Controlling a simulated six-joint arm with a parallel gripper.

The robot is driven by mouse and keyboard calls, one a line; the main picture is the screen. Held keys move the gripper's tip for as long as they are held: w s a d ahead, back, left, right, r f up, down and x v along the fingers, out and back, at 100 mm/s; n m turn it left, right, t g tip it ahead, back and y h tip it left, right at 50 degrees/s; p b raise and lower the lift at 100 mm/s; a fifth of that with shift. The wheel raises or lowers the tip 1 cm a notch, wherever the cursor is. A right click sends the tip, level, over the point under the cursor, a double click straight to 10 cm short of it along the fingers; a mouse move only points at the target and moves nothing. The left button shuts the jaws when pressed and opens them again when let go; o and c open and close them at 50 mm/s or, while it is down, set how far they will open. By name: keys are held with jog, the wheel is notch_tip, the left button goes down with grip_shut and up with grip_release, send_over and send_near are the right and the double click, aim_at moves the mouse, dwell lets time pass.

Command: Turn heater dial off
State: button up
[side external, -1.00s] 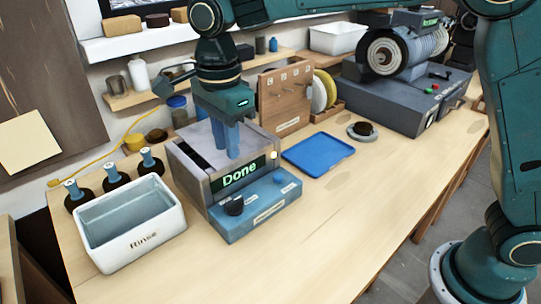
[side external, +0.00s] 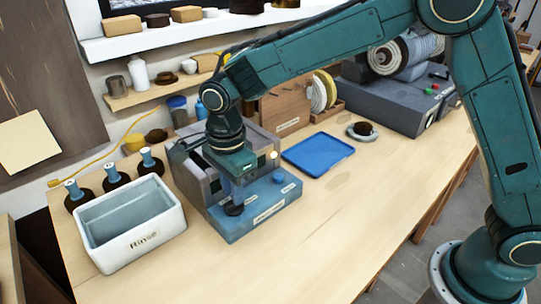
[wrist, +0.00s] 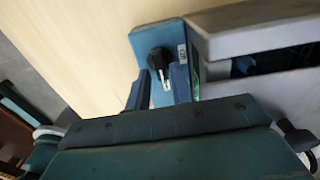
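The heater (side external: 262,214) is a grey box with a blue front panel. Its black dial (side external: 233,209) sits at the left of that panel; in the wrist view the dial (wrist: 159,60) shows just beyond my fingertips. My gripper (side external: 237,197) points down over the front panel, right at the dial. In the wrist view my two blue fingers (wrist: 161,80) stand apart, with the dial lined up between their tips. I cannot tell whether they touch it. The display that read "Done" is mostly hidden behind my gripper in the side view.
A white "Rinse" tub (side external: 130,225) stands left of the heater, with several dark bottles (side external: 114,171) behind it. A blue tray (side external: 318,153) lies to the right. A grinder-like machine (side external: 405,85) stands at the back right. The front of the table is clear.

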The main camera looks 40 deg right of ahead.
jog(key=shift+f, duration=1.15)
grip_shut()
